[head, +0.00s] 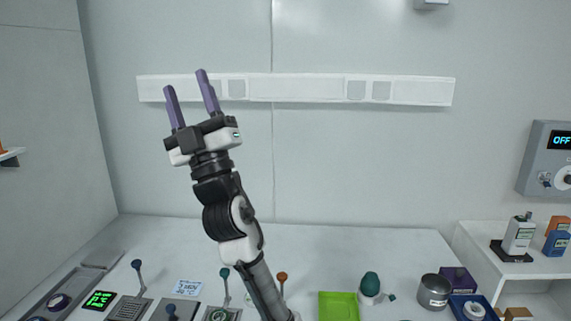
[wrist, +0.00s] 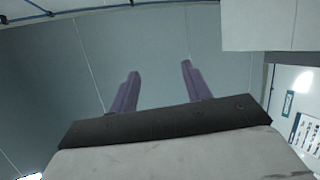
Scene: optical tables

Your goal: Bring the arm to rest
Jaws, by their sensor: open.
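My gripper (head: 187,83) is raised high in front of the back wall, with its two purple fingers pointing up and slightly left. The fingers are spread apart with nothing between them. My arm (head: 238,220) rises from the bottom of the head view and leans left. In the wrist view my gripper (wrist: 159,70) also shows both fingers apart and empty, against a plain grey surface.
Below are levers (head: 138,275), a green display (head: 99,300), a green tray (head: 338,306), a dark green rounded object (head: 370,284) and a metal can (head: 434,291). A white shelf (head: 480,244) stands right. A white rail (head: 300,88) crosses the wall. Air around the gripper is clear.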

